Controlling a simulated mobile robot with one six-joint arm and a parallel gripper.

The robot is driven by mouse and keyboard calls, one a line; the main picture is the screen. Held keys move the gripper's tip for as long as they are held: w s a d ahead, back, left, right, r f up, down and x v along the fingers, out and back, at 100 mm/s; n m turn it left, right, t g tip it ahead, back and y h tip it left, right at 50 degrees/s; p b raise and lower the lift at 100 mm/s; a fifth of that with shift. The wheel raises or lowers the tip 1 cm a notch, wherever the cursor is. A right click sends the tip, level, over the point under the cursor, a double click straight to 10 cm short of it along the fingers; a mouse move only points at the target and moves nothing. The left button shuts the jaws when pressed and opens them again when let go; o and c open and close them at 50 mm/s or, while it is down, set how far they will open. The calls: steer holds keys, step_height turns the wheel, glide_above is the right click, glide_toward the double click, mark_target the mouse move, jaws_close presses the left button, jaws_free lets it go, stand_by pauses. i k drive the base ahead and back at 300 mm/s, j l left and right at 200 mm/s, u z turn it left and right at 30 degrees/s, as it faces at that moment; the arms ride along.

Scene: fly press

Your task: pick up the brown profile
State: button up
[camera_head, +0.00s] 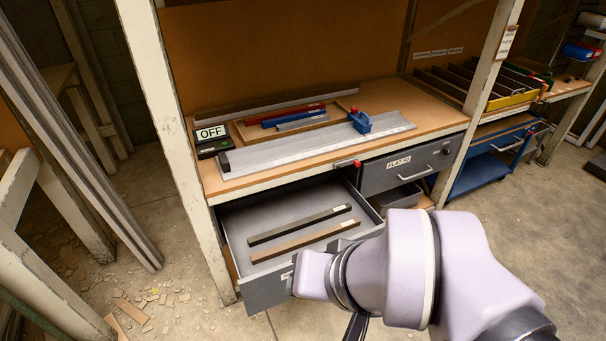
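The brown profile (305,241) lies in the open lower drawer (240,236), nearest the drawer front, with a small pale label near its right end. A black profile (299,224) lies behind it, roughly parallel and apart from it. My arm covers the right part of the drawer front. A dark part (356,326) below my wrist, cut off by the bottom edge, seems to belong to my gripper. It is in front of the drawer, apart from the brown profile. Its fingertips are hidden, so I cannot tell its opening.
The bench top above the drawer carries a long grey rail (310,141), a blue clamp-like block (360,121) and an OFF display (211,137). A closed drawer (408,166) labelled FLAT is at right. A white post (175,140) stands left of the open drawer.

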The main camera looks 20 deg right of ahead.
mark_target(275, 251)
steer(key=z, duration=0.6)
steer(key=i+j, duration=0.15)
steer(key=j, duration=0.15)
steer(key=i+j+z, duration=0.1)
steer(key=i+j, duration=0.25)
steer(key=j, duration=0.25)
steer(key=z, duration=0.05)
